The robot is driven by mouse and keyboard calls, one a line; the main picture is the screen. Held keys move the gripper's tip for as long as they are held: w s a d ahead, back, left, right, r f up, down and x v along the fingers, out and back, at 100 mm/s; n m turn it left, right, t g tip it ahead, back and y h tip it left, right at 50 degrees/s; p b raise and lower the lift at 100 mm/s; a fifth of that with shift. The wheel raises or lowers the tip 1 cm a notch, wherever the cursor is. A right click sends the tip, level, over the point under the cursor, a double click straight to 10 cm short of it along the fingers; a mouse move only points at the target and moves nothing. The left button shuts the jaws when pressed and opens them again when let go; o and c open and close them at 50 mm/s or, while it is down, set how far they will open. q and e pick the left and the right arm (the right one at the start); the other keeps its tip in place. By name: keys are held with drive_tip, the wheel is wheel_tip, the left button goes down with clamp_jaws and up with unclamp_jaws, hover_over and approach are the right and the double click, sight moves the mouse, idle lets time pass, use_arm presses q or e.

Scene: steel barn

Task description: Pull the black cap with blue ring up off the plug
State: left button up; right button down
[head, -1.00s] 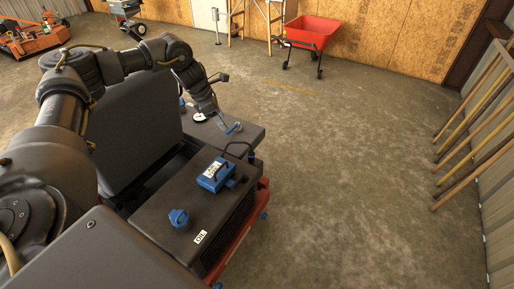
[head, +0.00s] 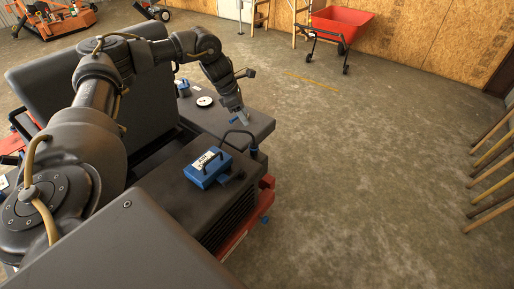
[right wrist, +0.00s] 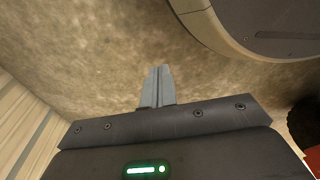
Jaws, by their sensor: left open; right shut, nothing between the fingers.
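In the head view a black cap (head: 254,153) stands at the right end of a looped black lead, at the right edge of the dark engine housing. Its blue ring and the plug under it are too small to make out. My left gripper (head: 238,116) points down just beyond the lead, up and left of the cap, apart from it. It is open, with a small blue patch at its tips that I cannot identify. My right gripper (right wrist: 158,72) shows in the right wrist view, shut and empty above the concrete floor.
A blue box with a white label (head: 207,167) sits on the housing, left of the cap. A white round dial (head: 205,101) lies beyond. A red cart (head: 341,22) and wooden poles (head: 492,170) stand farther off.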

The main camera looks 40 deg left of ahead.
use_arm(q)
drive_tip(key=b, duration=0.6)
approach(253, 145)
drive_tip(key=b+x, duration=0.1)
drive_tip(key=x, duration=1)
drive_tip(key=shift+w+f, duration=0.1)
drive_tip(key=shift+f, duration=0.2)
drive_tip(key=shift+w+d+f, duration=0.1)
drive_tip(key=shift+w+f, duration=0.1)
drive_tip(key=shift+f, duration=0.3)
use_arm(e)
drive_tip(key=w+a+r, duration=0.1)
drive_tip(key=w+r, duration=0.1)
drive_tip(key=w, duration=0.4)
drive_tip(key=shift+a+r+t, duration=0.25)
drive_tip(key=shift+r+t, duration=0.1)
drive_tip(key=shift+t, duration=0.05)
